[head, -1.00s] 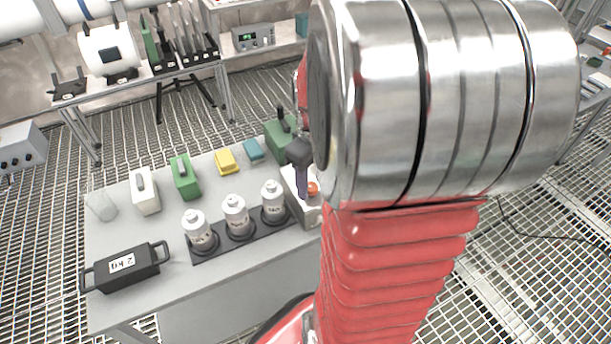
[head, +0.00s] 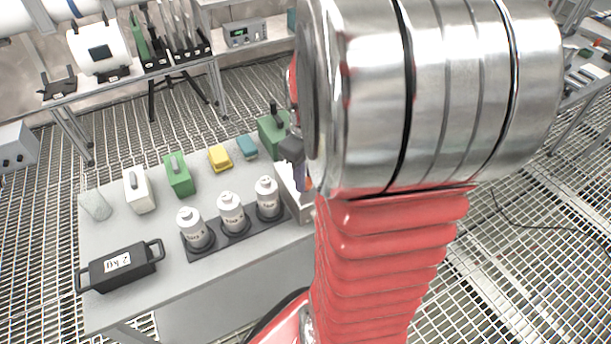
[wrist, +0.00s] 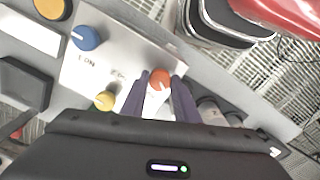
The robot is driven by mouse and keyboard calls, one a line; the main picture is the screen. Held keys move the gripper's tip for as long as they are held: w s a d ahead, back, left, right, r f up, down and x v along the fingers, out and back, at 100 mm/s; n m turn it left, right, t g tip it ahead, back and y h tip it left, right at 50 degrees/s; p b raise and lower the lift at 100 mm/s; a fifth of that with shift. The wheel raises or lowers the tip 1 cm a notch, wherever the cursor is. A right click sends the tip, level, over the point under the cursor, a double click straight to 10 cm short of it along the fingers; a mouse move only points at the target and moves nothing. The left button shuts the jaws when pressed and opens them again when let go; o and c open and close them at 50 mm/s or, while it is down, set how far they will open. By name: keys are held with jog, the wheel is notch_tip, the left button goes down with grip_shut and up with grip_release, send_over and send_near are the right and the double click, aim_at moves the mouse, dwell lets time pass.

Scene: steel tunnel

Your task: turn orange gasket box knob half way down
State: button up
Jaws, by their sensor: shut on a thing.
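The orange knob (wrist: 159,79) sits on a pale box panel (wrist: 120,68) in the wrist view. Its light mark points to the lower left of that view. The panel also carries a blue knob (wrist: 86,38) and a yellow knob (wrist: 104,100). My gripper (wrist: 160,82) has its two purple-grey fingers on either side of the orange knob, shut on it. In the head view my gripper (head: 299,180) reaches down to the pale box (head: 293,204) at the bench's right end. A bit of orange shows beside the finger; my arm hides much of the box.
Bottles (head: 231,212) in a dark rack stand close left of the box. A green case (head: 273,132) stands just behind it. A black 2 kg weight (head: 119,266) lies at the bench's front left. Green, yellow and teal blocks line the back.

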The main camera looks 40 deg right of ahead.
jog(key=shift+m, duration=0.5)
jog(key=m, duration=0.9)
jog(key=shift+m, duration=0.4)
jog(key=m, duration=0.3)
jog(key=shift+m, duration=0.4)
jog(key=m, duration=0.7)
jog(key=shift+w, duration=0.1)
jog(key=m, duration=0.3)
jog(key=shift+m, duration=2.3)
jog(key=shift+w, duration=0.1)
